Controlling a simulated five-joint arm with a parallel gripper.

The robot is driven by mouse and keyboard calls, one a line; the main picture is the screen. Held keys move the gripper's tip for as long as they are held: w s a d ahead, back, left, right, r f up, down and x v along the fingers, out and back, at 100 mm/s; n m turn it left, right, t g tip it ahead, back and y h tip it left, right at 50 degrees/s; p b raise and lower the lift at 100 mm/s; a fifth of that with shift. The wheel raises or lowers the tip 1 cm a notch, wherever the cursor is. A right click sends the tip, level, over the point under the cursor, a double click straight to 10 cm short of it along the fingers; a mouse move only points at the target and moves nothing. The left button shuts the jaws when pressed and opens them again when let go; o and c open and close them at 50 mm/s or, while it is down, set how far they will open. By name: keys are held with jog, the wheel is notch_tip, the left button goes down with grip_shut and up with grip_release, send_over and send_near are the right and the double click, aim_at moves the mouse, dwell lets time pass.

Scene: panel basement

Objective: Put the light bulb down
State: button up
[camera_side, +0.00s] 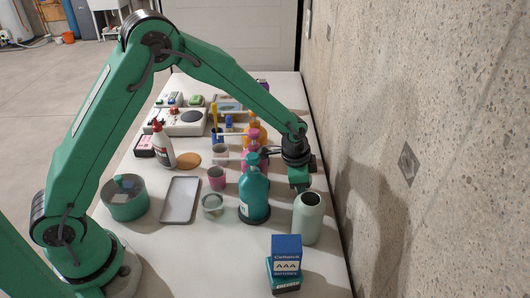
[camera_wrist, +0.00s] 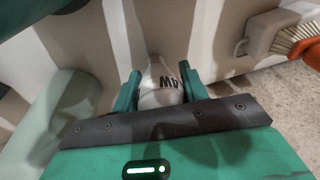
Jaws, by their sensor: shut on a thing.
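The light bulb (camera_wrist: 160,88) is white with dark lettering and sits between the two green fingers of my gripper (camera_wrist: 161,90) in the wrist view. The fingers are shut on its sides. In the side view my gripper (camera_side: 299,178) points down at the right side of the table, just behind the pale green vase. I cannot make out the bulb there. Whether the bulb touches the table is not clear.
The pale green vase (camera_side: 308,222) stands close by and shows at left in the wrist view (camera_wrist: 65,115). A teal bottle (camera_side: 254,195) is left of my gripper. Stacked boxes (camera_side: 286,255) stand in front. A concrete wall (camera_side: 430,100) borders the table's right. A grey tray (camera_side: 180,200) is empty.

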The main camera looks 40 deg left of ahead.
jog(key=o, duration=1)
jog(key=shift+f, duration=0.1)
jog(key=v, duration=1.2)
